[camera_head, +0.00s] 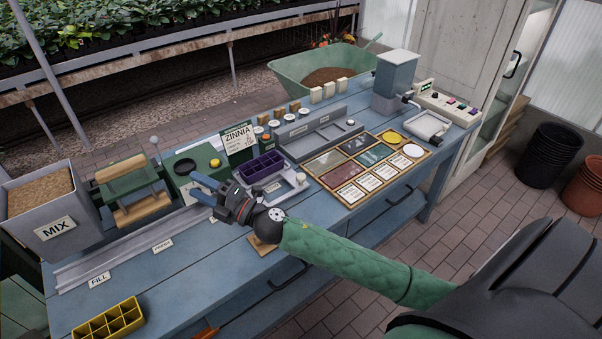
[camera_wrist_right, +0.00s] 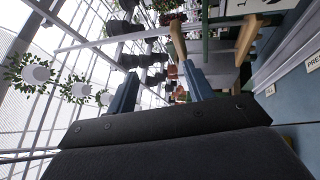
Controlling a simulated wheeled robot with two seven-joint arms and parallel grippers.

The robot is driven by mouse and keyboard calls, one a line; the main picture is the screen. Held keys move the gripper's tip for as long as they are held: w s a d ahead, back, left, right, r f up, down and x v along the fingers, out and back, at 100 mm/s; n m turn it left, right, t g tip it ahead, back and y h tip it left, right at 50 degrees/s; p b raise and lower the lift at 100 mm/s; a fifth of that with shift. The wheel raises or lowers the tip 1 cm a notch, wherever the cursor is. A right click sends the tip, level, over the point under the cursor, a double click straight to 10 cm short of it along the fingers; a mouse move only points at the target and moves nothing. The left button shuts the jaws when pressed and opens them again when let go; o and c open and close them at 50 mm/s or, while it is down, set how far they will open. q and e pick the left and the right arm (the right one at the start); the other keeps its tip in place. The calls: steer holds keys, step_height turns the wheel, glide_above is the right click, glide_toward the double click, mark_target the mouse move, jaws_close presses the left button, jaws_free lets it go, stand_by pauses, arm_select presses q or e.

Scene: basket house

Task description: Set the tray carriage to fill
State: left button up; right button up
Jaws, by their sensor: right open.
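The tray carriage (camera_head: 289,194) is a pale grey sled with a light round knob, at the right end of a metal rail (camera_head: 130,256). A dark purple cell tray (camera_head: 260,167) sits on or right behind it; the arm partly hides this area. The FILL label (camera_head: 99,280) is at the rail's left end, below the grey MIX hopper (camera_head: 45,208). My right gripper (camera_head: 193,186) is open and empty, above the rail left of the carriage, its fingers pointing left. Its two blue fingers also show in the right wrist view (camera_wrist_right: 160,88). My left gripper is not in view.
A green press with a wooden handle (camera_head: 142,212) stands behind the rail, beside a green box with a yellow button (camera_head: 215,162). A yellow cell tray (camera_head: 108,320) lies at the front left. Seed cards (camera_head: 352,194) lie right of the carriage. The front bench strip is mostly clear.

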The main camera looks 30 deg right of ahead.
steer(key=a+n+g+y, duration=0.35)
steer(key=n+g, duration=0.25)
steer(key=n, duration=0.2)
steer(key=n+g+h, duration=1.1)
steer(key=n+h, duration=0.2)
steer(key=h, duration=0.3)
glide_above(301, 175)
step_height(301, 175, down, 8)
steer(key=shift+f, duration=0.25)
steer(key=shift+f+m, duration=0.15)
steer(key=shift+m, duration=0.15)
step_height(301, 175, down, 6)
steer(key=p, duration=0.3)
steer(key=shift+s, duration=0.1)
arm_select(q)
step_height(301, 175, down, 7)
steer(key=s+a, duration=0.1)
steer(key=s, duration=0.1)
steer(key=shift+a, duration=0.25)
arm_select(e)
steer(key=shift+f, duration=0.75)
